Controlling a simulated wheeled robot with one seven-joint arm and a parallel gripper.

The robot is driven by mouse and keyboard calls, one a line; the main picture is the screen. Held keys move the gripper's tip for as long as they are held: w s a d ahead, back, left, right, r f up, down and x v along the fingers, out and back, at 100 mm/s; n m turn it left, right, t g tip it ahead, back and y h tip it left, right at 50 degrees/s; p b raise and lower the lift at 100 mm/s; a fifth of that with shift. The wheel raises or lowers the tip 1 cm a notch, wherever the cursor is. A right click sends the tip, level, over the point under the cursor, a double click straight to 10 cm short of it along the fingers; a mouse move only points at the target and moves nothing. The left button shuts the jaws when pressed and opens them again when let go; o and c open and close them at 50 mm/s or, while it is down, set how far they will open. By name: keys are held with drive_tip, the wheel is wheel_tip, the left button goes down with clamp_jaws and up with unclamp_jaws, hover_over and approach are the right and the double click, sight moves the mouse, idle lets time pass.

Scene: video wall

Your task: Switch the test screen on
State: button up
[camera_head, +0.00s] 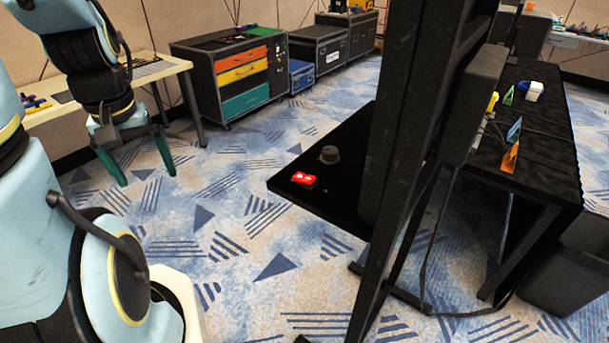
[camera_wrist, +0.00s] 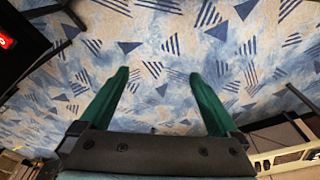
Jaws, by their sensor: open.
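A red switch (camera_head: 304,179) with small white marks sits on a black shelf (camera_head: 290,187) in the head view. A dark round knob (camera_head: 329,154) stands behind it on the same shelf. The shelf joins a tall black stand (camera_head: 395,120), seen edge-on; no lit screen face shows. My gripper (camera_head: 147,179) is open and empty, with green fingers pointing down over the carpet, left of the shelf and apart from it. In the wrist view my gripper (camera_wrist: 159,74) has only carpet between its fingers. Part of the red switch (camera_wrist: 6,41) shows at the left edge.
A black-covered table (camera_head: 545,130) with small coloured items stands right of the stand. A drawer cabinet (camera_head: 235,75) and black cases (camera_head: 320,48) line the back. A light table (camera_head: 150,70) is behind my arm. Carpet between my gripper and the shelf is clear.

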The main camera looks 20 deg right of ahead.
clamp_jaws()
idle(0.6)
idle(0.9)
